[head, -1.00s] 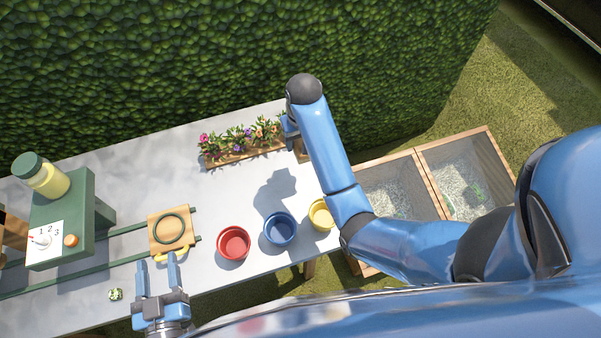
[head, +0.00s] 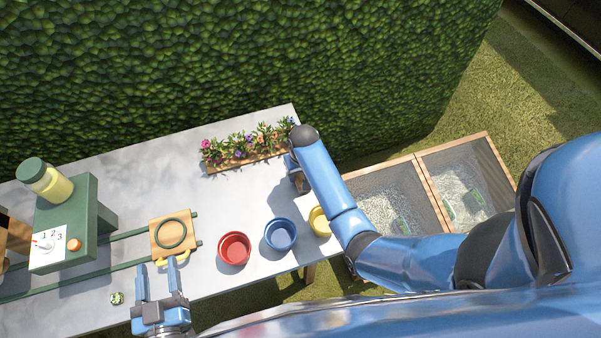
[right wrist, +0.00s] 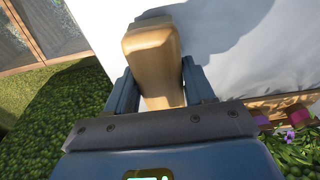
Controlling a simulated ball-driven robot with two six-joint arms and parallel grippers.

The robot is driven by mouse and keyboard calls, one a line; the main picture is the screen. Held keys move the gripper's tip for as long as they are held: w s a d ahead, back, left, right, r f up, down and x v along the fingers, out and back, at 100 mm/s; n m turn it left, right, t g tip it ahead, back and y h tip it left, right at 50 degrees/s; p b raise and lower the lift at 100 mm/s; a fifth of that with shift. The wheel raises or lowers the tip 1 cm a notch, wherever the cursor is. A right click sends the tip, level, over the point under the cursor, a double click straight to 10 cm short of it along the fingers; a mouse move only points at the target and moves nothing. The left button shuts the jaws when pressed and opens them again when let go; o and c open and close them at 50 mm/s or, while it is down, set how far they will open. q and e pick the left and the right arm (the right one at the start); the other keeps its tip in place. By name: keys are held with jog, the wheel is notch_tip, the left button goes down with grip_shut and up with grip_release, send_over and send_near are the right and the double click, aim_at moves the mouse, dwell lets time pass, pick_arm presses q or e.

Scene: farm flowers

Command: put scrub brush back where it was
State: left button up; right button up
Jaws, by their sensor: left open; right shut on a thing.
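The scrub brush, a tan wooden block (right wrist: 155,60), fills the middle of the right wrist view between the two fingers. In the head view my right gripper (head: 294,168) is over the table's right end, just right of the flower planter, mostly hidden by my blue forearm. My left gripper (head: 158,277) is open and empty at the table's front edge, in front of the wooden board with a green ring (head: 172,252).
Red (head: 234,248), blue (head: 280,234) and yellow (head: 319,222) pots line the front edge. A flower planter (head: 230,164) stands at the back. A green stand (head: 62,220) with a yellow jar (head: 50,184) is left. Mesh-covered wooden boxes (head: 430,190) stand right of the table.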

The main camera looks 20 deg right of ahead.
jog(key=shift+f, duration=0.35)
jog(key=o, duration=0.9)
jog(key=shift+f, duration=0.1)
jog(key=shift+o, duration=0.2)
